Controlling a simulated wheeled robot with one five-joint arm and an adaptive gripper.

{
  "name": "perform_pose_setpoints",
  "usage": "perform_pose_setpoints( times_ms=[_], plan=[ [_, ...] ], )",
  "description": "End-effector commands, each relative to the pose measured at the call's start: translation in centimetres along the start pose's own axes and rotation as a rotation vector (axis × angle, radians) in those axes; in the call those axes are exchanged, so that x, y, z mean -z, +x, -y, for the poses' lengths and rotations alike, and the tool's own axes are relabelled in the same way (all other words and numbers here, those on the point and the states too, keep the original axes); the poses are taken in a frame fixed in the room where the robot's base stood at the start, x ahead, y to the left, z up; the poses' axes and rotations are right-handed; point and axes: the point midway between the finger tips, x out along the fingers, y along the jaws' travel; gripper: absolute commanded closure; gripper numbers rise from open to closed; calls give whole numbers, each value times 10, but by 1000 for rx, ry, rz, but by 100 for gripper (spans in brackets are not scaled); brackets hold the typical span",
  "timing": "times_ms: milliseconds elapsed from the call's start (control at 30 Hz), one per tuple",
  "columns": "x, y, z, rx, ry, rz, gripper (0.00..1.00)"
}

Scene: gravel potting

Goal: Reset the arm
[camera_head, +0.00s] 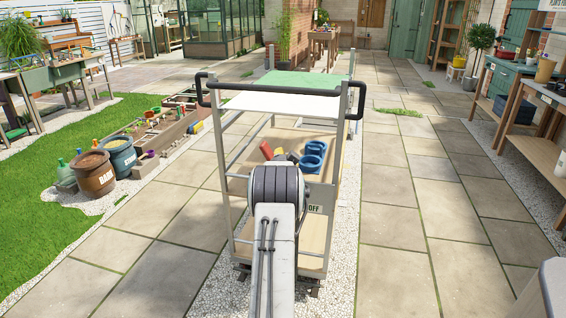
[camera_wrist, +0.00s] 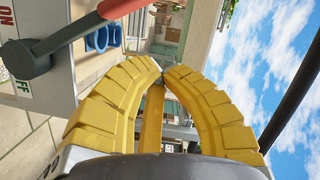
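My arm reaches forward to the trolley (camera_head: 232,205) in the head view, and its thick grey joint hides my gripper there. In the wrist view my gripper (camera_wrist: 162,70) has two yellow ribbed fingers that curve inward and meet at the tips. Nothing shows held between them. The panel's OFF part (camera_head: 314,209) also shows in the head view.
Blue pots (camera_head: 314,157) sit on the trolley's shelf, near a red object (camera_head: 266,150). A black handle rail (camera_head: 285,88) spans its near top edge. Brown and blue buckets (camera_head: 94,172) stand left; a wooden workbench (camera_head: 535,120) stands right. Paving on both sides is clear.

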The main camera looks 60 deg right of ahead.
Motion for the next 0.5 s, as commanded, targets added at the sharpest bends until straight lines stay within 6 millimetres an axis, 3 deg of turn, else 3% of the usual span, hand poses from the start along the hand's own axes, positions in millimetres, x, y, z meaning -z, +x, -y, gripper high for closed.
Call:
perform_pose_setpoints(
  times_ms=[200, 500],
  plan=[
    [0, -22, 1, 0, 0, 0, 100],
    [0, -38, 1, 0, 0, 0, 100]
  ],
)
